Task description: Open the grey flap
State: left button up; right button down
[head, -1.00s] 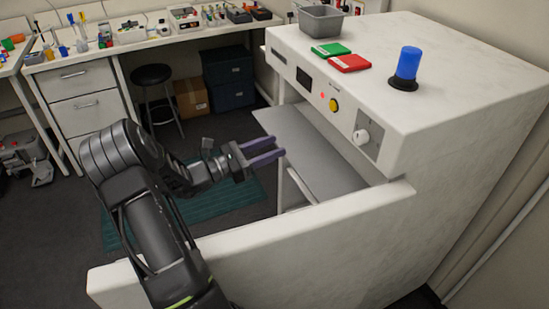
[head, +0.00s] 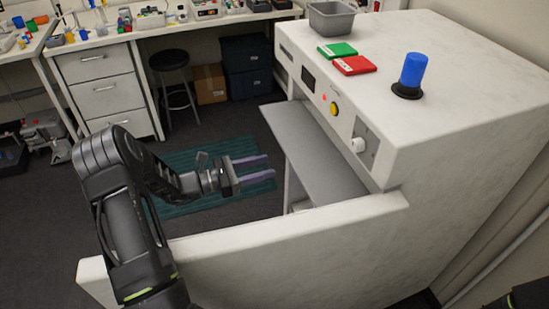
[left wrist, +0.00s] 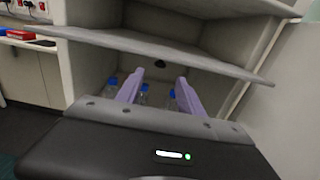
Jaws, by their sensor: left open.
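The grey flap (head: 318,158) is a flat panel that sticks out, roughly level, from the front opening of the white machine. In the left wrist view its edge (left wrist: 150,46) runs across the compartment above my fingers. My left gripper (head: 268,167) is open and empty, left of the flap and apart from it in the head view. In the left wrist view its two purple fingers (left wrist: 160,78) point into the compartment below the flap. Blue-capped bottles (left wrist: 112,82) stand inside behind the fingers, partly hidden. My right gripper is out of view.
The white machine's large door (head: 270,255) stands open below my left arm. On the machine's top are a grey bin (head: 332,19), green (head: 338,50) and red (head: 354,66) boxes and a blue beacon (head: 412,70). A stool (head: 172,72) stands behind on clear floor.

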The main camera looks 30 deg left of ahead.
pick_arm(q)
jog(key=shift+d, duration=0.1)
jog(key=p, duration=0.3)
send_near(310, 153)
notch_tip(310, 153, down, 2)
jog(key=w, duration=0.3)
jog(key=shift+w+d+f, duration=0.2)
jog(key=shift+w+d, duration=0.2)
jog(key=shift+d, duration=0.3)
jog(key=shift+c, duration=0.6)
grip_shut()
